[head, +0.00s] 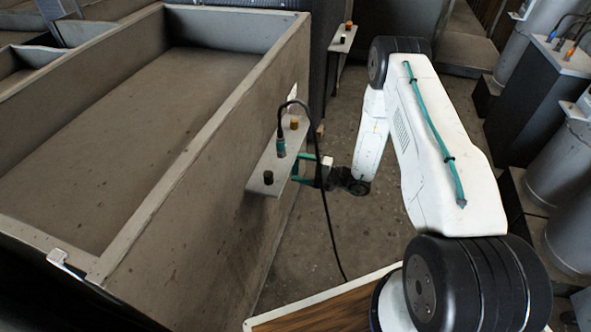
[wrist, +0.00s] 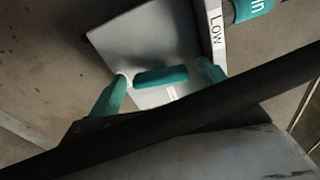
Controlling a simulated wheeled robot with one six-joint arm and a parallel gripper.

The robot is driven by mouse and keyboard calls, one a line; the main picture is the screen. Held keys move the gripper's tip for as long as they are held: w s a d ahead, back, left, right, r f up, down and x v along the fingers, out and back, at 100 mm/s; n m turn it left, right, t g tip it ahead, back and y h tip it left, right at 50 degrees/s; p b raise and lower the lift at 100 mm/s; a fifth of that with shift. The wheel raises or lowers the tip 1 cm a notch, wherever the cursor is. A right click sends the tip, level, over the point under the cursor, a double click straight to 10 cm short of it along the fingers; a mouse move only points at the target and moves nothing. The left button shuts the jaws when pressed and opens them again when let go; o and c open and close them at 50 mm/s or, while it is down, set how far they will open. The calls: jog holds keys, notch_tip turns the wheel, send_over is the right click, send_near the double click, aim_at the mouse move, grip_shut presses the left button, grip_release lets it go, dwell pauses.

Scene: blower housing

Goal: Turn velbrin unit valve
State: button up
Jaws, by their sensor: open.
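A grey panel (head: 266,167) sticks out from the side of the large metal housing. It carries a black knob, an orange knob and a teal connector. My gripper (head: 300,168) is at the panel's right side, its teal fingers pointing at it. In the wrist view my gripper (wrist: 162,72) is open, with one finger on each side of a short teal bar (wrist: 160,77), which looks like a valve handle, in front of a pale grey plate (wrist: 150,40). Whether the fingers touch the bar I cannot tell. A "LOW" label (wrist: 215,30) is beside it.
A black cable (head: 328,215) loops from the teal connector (head: 281,148) down past my gripper to the floor. A second small panel (head: 343,38) stands farther back. Grey cylinders (head: 550,165) stand at the right. Open floor (head: 335,235) lies below my gripper.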

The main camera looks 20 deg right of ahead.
jog(key=v, duration=0.7)
jog(key=shift+s+d, duration=0.25)
jog(key=shift+d, duration=0.05)
jog(key=s+a+r+m+g+y, duration=0.1)
jog(key=s+a+r+g+y, duration=0.1)
jog(key=s+a+g, duration=0.3)
jog(key=s+r+n+g+h, duration=0.1)
jog(key=s+r+n+h, duration=0.2)
jog(key=s+r, duration=0.6)
jog(key=s+r+n+g+h, duration=0.1)
jog(key=s+r+n+h, duration=0.2)
jog(key=s+r+h, duration=0.5)
jog(key=s+r+n+g+h, duration=0.2)
jog(key=s+r, duration=0.9)
jog(key=r, duration=1.3)
jog(key=shift+r+n+h, duration=0.15)
jog(key=shift+n+h, duration=0.85)
jog(key=shift+h, duration=0.8)
